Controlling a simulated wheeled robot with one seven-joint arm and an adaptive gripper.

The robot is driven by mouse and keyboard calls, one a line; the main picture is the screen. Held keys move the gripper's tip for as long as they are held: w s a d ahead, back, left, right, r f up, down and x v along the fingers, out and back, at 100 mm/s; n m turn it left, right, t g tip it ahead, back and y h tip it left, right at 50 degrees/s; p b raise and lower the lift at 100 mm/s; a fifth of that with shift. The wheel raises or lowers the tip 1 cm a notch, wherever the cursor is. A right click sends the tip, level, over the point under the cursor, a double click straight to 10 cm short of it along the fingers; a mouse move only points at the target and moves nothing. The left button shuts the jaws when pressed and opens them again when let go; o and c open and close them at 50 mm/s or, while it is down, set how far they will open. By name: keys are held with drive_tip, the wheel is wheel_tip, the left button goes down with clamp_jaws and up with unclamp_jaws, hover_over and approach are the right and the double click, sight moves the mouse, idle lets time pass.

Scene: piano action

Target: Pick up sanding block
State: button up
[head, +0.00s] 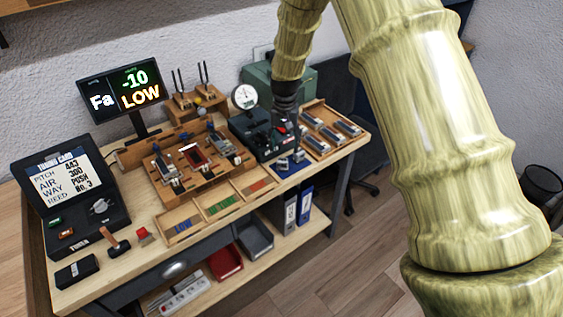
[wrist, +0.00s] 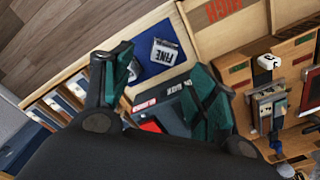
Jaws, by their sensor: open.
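The sanding block, a small grey block labelled "FINE" (wrist: 165,52), lies on a dark blue mat (wrist: 150,72) in the wrist view. In the head view the blue mat (head: 287,172) is at the bench's front edge, and the block is small there and partly hidden. My gripper (wrist: 163,82) is open and empty, with its two dark green fingers spread on either side of the view just below the block. In the head view my gripper (head: 287,135) hangs over the dark gauge unit, close behind the mat. No contact with the block shows.
A dark unit with a round dial (head: 245,96) stands beside the gripper. A wooden tray of grey pieces (head: 335,128) is to the right, and a tray with coloured strips (head: 220,205) is to the left. A wooden rack (head: 190,160) with mechanisms stands behind it.

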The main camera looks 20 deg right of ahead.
sight(282, 159)
wheel_tip(282, 159, down, 3)
drive_tip(key=shift+w+f+p, duration=0.1)
drive_tip(key=shift+w+p, duration=0.05)
drive_tip(key=shift+p, duration=0.15)
drive_tip(key=shift+f+p, duration=0.45)
drive_tip(key=shift+f, duration=0.05)
drive_tip(key=f, duration=0.1)
drive_tip(key=f+p, duration=0.1)
drive_tip(key=shift+a+f+p, duration=0.25)
drive_tip(key=shift+f+p, duration=0.05)
drive_tip(key=shift+f, duration=1)
drive_tip(key=c, duration=1.2)
drive_tip(key=shift+r, duration=0.1)
